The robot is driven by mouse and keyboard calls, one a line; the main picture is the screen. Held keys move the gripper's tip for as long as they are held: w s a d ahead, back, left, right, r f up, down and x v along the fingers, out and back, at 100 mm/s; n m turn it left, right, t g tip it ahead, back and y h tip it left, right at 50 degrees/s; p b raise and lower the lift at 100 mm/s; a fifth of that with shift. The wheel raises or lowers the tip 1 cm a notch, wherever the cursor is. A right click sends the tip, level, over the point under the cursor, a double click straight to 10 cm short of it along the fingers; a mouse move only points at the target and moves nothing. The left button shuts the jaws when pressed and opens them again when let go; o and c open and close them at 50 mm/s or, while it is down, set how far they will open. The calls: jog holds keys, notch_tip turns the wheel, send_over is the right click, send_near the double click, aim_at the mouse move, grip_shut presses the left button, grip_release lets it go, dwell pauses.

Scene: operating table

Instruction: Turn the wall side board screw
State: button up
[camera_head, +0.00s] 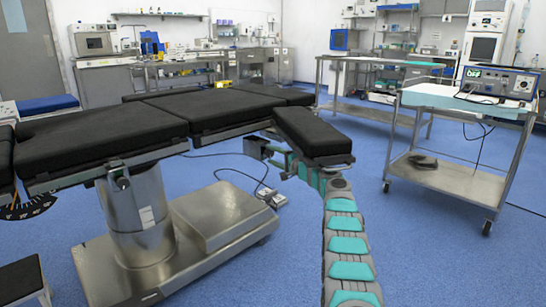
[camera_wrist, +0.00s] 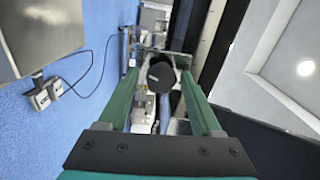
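The screw shows in the wrist view as a dark round knob (camera_wrist: 161,76) on a metal clamp. My gripper (camera_wrist: 160,88) has its two green fingers apart, one on each side of the knob. I cannot tell whether either finger touches it. In the head view, my gripper (camera_head: 283,160) is low beside the operating table's side, partly hidden by the small black side board (camera_head: 314,132). A metal clamp (camera_head: 254,148) is just left of the gripper there. The knob cannot be made out in the head view.
The black-padded operating table (camera_head: 110,130) stands on a metal column and wide base (camera_head: 220,215). A cable and pedal (camera_head: 272,197) lie on the floor. A steel cart (camera_head: 450,175) with a device stands at the right.

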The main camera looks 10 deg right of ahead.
jog(key=shift+o, duration=0.7)
jog(key=shift+s+d+f+b, duration=0.1)
jog(key=shift+s+d+b, duration=0.3)
jog(key=shift+b, duration=0.5)
jog(key=shift+b+v, duration=0.75)
jog(key=shift+b, duration=0.2)
jog(key=shift+b+v, duration=0.35)
jog(key=shift+v, duration=2.25)
